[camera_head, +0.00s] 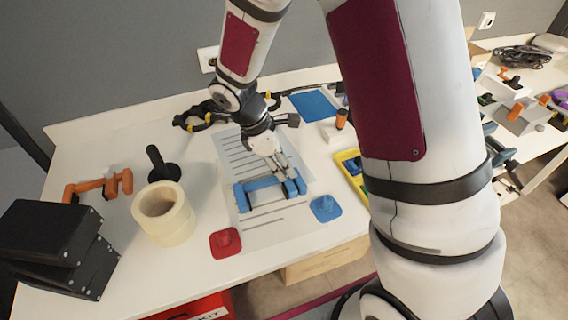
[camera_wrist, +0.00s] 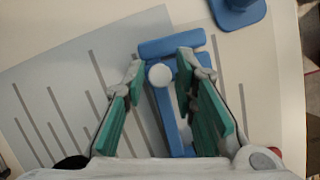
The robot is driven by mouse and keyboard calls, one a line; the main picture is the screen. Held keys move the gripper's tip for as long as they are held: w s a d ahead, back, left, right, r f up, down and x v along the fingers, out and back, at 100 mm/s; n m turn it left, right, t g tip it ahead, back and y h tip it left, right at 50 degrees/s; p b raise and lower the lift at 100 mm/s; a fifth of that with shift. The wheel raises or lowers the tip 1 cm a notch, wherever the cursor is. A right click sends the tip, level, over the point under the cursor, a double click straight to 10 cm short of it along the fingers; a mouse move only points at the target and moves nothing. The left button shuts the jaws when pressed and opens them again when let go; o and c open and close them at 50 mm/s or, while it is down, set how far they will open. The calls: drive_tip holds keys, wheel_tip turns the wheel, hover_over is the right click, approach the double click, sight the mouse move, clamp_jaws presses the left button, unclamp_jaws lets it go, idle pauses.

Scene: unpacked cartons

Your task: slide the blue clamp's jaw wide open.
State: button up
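The blue clamp (camera_head: 260,184) lies on a printed paper sheet on the white table, in the middle of the head view. My gripper (camera_head: 288,177) is low over the clamp's right end, pointing down. In the wrist view, the blue clamp (camera_wrist: 172,43) shows between and beyond the two green-padded fingers of my gripper (camera_wrist: 164,68). The fingers are apart, with a white round knob (camera_wrist: 160,75) of the clamp showing between them. The right finger overlaps the clamp's blue body; I cannot tell whether it touches. Parts of the clamp are hidden behind the fingers.
A red piece (camera_head: 225,242) and a blue piece (camera_head: 325,208) stand in front of the clamp. A tape roll (camera_head: 163,214), an orange clamp (camera_head: 98,186) and black boxes (camera_head: 62,245) stand to the left. A yellow tray (camera_head: 350,170) is at the right. The paper sheet (camera_head: 262,222) is otherwise bare.

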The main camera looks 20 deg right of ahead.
drive_tip(key=shift+o, duration=0.2)
drive_tip(key=v, duration=1.2)
drive_tip(key=s+d+r+m+t+y+p, duration=0.1)
drive_tip(key=s+d+r+m+p, duration=0.2)
drive_tip(key=s+r, duration=0.4)
drive_tip(key=s+d+r+m+t+y+p, duration=0.1)
drive_tip(key=s+d+r+m+p, duration=0.15)
drive_tip(key=s+r+m, duration=0.5)
drive_tip(key=s+r+m+t+y+p, duration=0.2)
drive_tip(key=s+r, duration=0.6)
drive_tip(key=s, duration=0.4)
drive_tip(key=m+t+p, duration=0.1)
drive_tip(key=m+p, duration=0.1)
drive_tip(key=p, duration=0.1)
